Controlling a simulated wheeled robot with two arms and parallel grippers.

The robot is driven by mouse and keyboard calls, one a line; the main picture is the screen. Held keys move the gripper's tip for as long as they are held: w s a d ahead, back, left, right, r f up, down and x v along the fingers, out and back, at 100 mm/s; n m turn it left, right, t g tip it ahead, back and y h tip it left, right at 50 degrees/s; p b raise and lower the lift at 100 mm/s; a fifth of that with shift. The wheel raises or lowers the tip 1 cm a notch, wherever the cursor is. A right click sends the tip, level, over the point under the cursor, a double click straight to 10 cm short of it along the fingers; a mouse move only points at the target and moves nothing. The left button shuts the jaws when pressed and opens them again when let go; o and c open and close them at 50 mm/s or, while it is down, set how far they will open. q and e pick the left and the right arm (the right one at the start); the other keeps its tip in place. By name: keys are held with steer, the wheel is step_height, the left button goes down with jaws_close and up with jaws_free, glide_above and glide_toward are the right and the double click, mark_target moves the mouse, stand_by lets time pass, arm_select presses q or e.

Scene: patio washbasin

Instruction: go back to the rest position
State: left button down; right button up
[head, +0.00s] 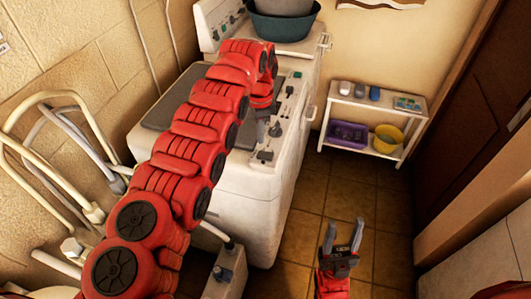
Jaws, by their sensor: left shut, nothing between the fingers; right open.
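My red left arm crosses from the bottom left to the top middle of the head view. Its gripper (262,122) points down at the control panel (286,118) of the white washing machine (240,185). It is small and partly dark there; it looks shut with nothing held. I cannot tell whether it touches the panel. My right gripper (344,237) is open and empty, low over the floor at the lower middle, with its two grey fingers pointing up in the picture.
A teal basin (283,26) stands on the machine's far end. A white shelf (352,101) at the back holds small bottles, a purple basket (347,134) and a yellow bowl (388,138). Pale pipes (50,150) are at the left. Tiled floor (330,190) is clear.

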arm_select(q)
steer(key=shift+r, duration=0.8)
